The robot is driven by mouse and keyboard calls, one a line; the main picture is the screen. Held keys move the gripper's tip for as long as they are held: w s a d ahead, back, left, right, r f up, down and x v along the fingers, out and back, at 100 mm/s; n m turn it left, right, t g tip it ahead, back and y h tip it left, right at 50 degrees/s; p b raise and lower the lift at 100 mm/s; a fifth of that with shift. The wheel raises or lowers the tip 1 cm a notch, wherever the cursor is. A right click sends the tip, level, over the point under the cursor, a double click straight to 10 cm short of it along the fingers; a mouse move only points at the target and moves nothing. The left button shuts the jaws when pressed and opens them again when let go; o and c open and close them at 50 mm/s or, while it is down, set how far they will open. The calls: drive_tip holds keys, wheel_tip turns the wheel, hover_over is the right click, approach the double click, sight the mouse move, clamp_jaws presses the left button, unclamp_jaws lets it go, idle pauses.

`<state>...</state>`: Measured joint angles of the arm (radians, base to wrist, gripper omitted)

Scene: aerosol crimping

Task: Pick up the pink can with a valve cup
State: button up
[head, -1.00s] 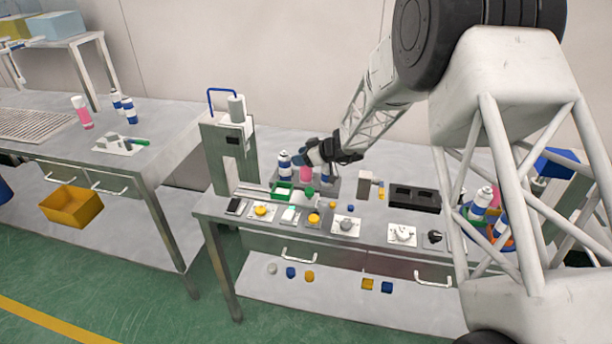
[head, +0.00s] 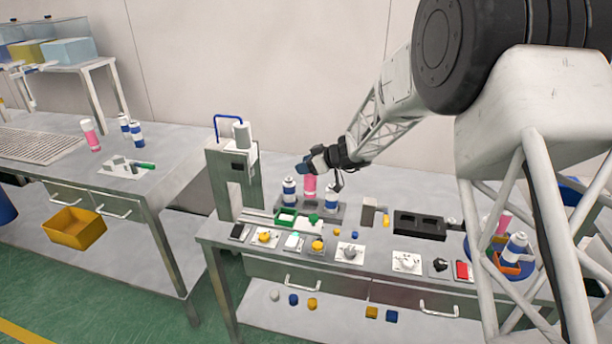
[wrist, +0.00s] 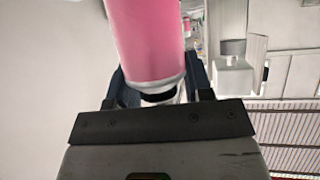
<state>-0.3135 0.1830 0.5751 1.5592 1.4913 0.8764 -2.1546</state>
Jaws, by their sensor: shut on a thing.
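The pink can (head: 309,185) stands out between two blue-and-white cans (head: 289,191) (head: 331,197) at the back of the near bench, set a little higher than they are. My gripper (head: 307,168) is shut on its upper end. In the wrist view, the pink can (wrist: 146,40) lies between the dark fingers (wrist: 155,88), its white and dark end close to the palm. The fingers hide most of its top, so I cannot make out the valve cup. The can's lower end is partly hidden by things in front.
A press with a blue handle (head: 240,165) stands left of the cans. A black block with recesses (head: 420,225) lies to the right. Another pink can (head: 91,134) stands on the left bench.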

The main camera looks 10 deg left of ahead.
drive_tip(key=shift+r, duration=1.5)
drive_tip(key=shift+s, duration=0.15)
